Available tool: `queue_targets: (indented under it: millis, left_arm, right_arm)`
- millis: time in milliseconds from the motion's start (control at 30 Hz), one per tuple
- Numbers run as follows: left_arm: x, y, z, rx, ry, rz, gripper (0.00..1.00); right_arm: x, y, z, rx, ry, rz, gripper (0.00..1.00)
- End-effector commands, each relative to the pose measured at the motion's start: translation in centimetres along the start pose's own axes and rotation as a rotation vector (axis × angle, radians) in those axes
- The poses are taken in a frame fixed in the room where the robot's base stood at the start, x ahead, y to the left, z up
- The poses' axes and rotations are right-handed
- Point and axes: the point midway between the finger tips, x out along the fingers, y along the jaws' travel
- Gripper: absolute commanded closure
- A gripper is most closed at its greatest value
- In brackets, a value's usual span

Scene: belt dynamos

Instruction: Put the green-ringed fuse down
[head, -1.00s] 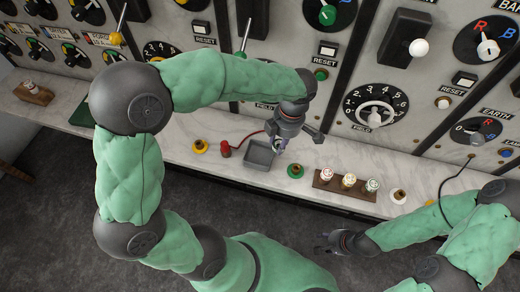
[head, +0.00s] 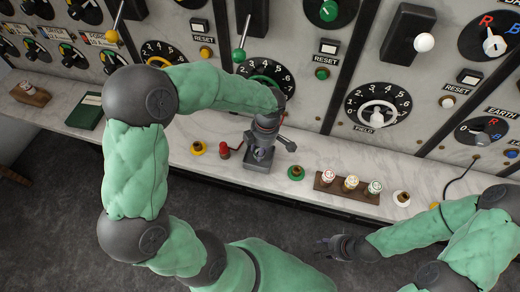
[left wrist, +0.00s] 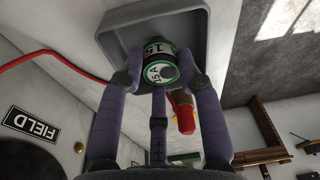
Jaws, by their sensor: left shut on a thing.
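My left gripper (head: 260,156) is over the small grey tray (head: 250,165) on the pale bench. In the left wrist view its fingers are closed around the green-ringed fuse (left wrist: 159,70), a dark and white cylinder marked 15 A. Its end faces the camera, and the grey tray (left wrist: 112,40) lies behind it. I cannot tell whether the fuse touches the tray floor. In the head view the gripper hides the fuse. My right gripper (head: 328,245) hangs low in front of the bench, away from the fuse; its finger opening is unclear.
The switch panel stands behind.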

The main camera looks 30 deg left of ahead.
Motion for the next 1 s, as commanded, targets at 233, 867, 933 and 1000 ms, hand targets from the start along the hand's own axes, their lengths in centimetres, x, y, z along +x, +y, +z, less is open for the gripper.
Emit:
queue_targets:
  millis: [233,867,933,1000]
  left_arm:
    - [0.1,0.0,0.0,-0.001,-0.001,0.001,1.00]
    - [-0.5,0.0,0.0,-0.001,-0.001,0.001,0.41]
    - [-1.4,0.1,0.0,-0.002,-0.002,0.004,0.41]
    - [-2.7,0.1,0.0,-0.003,-0.003,0.004,0.41]
  right_arm:
    - [0.1,0.1,0.0,0.000,0.000,0.000,0.60]
    - [-0.3,-0.1,0.0,0.000,0.000,0.000,0.60]
    - [-0.4,-0.1,0.0,0.000,0.000,0.000,0.60]
    - [-0.7,-0.2,0.0,0.000,0.000,0.000,0.60]
